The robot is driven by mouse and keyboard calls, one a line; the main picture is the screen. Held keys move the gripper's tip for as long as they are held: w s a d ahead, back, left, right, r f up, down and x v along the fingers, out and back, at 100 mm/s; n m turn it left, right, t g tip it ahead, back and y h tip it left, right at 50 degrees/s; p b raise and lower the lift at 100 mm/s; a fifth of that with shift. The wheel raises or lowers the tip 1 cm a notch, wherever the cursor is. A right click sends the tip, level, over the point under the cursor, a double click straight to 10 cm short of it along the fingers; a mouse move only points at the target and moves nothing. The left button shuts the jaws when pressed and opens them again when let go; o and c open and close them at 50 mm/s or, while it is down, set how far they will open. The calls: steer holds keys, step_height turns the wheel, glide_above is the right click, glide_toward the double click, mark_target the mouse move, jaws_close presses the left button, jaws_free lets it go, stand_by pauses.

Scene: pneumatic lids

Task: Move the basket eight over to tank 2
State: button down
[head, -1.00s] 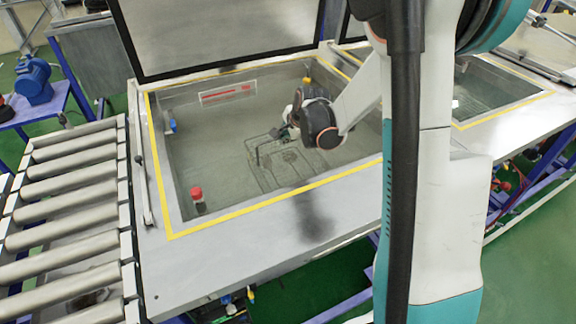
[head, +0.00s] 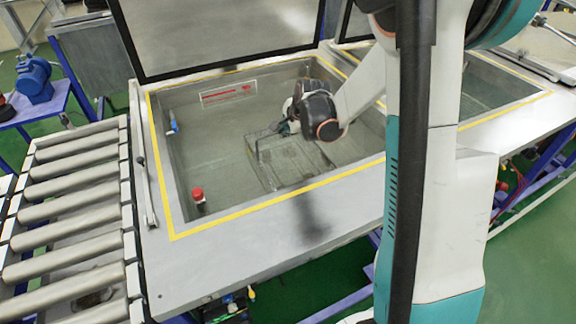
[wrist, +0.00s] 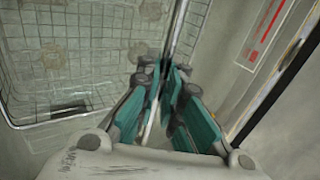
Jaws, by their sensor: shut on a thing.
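A wire-mesh basket (head: 287,168) is inside the nearer open tank (head: 157,150), partly hidden by my arm in the head view. Its grid wall and floor fill the upper left of the wrist view (wrist: 100,50). My gripper (wrist: 165,70) is shut on a thin metal bar along the basket's edge. In the head view my gripper (head: 285,127) is at the basket's far side, mostly covered by my wrist. A second open tank (head: 500,85) lies to the right. I cannot read a number on either tank.
A raised dark-framed lid (head: 215,35) stands behind the nearer tank. A red-capped fitting (head: 198,195) and a blue fitting (head: 173,125) are at its left side. A roller conveyor (head: 70,205) lies left. Yellow edging (head: 280,200) marks the tank rim.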

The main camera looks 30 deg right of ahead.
step_height(320, 180, up, 21)
steer(key=p, duration=1.3)
steer(key=shift+r+p, duration=0.2)
steer(key=shift+p, duration=0.2)
stand_by(0.5)
stand_by(4.0)
